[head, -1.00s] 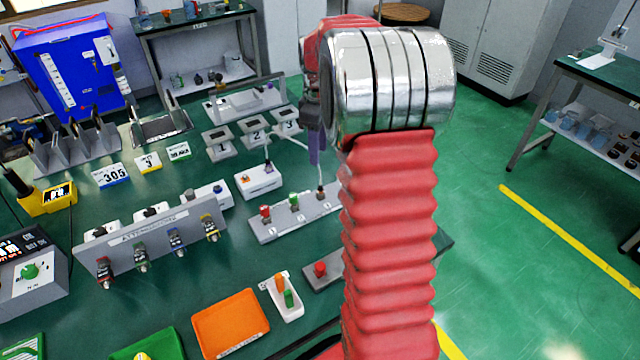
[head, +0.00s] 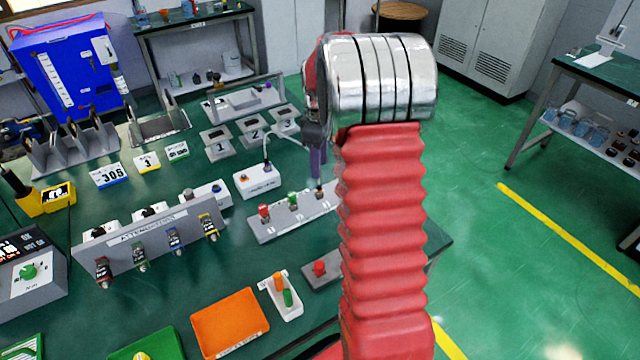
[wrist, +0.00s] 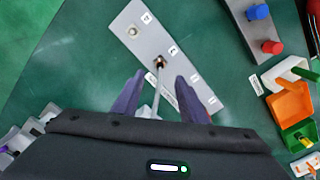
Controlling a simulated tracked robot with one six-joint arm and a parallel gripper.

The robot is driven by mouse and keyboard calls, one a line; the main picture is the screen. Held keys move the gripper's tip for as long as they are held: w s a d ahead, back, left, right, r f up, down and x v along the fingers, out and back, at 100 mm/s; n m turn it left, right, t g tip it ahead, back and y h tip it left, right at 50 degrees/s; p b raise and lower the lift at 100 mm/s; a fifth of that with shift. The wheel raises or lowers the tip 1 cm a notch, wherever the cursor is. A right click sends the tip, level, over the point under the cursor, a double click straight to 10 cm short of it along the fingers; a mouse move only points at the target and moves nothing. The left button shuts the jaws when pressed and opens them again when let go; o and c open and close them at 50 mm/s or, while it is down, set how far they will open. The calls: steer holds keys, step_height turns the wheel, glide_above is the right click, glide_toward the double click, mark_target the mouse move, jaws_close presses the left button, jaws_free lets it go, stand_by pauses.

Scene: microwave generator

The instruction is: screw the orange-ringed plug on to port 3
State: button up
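The port plate (head: 272,232) is a long grey strip on the bench, also in the wrist view (wrist: 184,72). A red cap (head: 264,212) and a green cap (head: 293,200) stand on its first two ports. The plug (wrist: 160,62), with an orange-brown ring, stands at port 3, beside its label; it also shows in the head view (head: 319,192). Its white cable trails back between my fingers. I cannot tell how far it is screwed on. My gripper (wrist: 159,77) is open, its purple fingers either side of the cable; in the head view it hangs just above the plug (head: 318,177).
A bare silver port (wrist: 133,32) lies beyond the plug. The cable's white box (head: 258,182) stands behind the plate. The attenuator rack (head: 150,240) is at left. A white tray (head: 286,298), orange tray (head: 230,322) and capped plate (head: 318,272) lie in front.

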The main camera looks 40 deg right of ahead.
mark_target(320, 184)
step_height(320, 184, down, 9)
steer(key=shift+r, duration=0.2)
steer(key=shift+c, duration=0.4)
jaws_close()
steer(key=shift+d, duration=0.2)
steer(key=shift+a, duration=0.15)
